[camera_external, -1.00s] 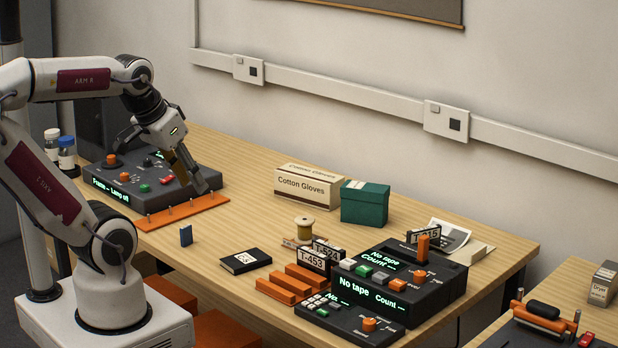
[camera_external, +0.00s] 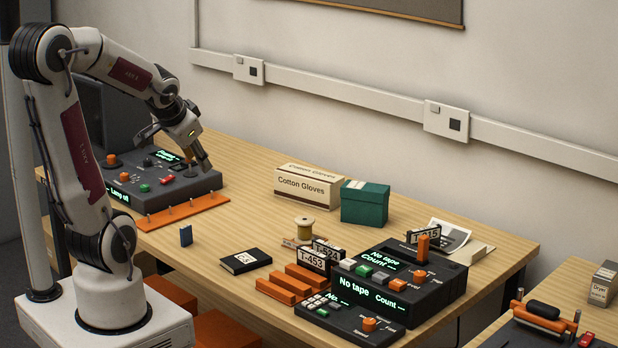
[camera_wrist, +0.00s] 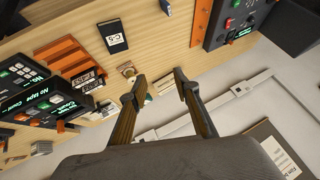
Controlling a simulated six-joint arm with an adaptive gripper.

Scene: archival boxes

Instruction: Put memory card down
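A small dark blue block (camera_external: 186,235), which may be the memory card, stands upright on the table left of the black booklet. Its edge also shows at the top of the wrist view (camera_wrist: 165,7). My gripper (camera_external: 208,168) is above the right side of the left console (camera_external: 150,188), well behind the blue block. In the wrist view my gripper (camera_wrist: 157,82) has its two fingers apart, with nothing seen between them.
The black booklet (camera_external: 245,262) lies mid-table. A glove box (camera_external: 308,187) and a green box (camera_external: 364,203) stand at the back. An orange pegged strip (camera_external: 180,212) fronts the left console. Tape consoles (camera_external: 400,280) crowd the right. Bare wood lies around the blue block.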

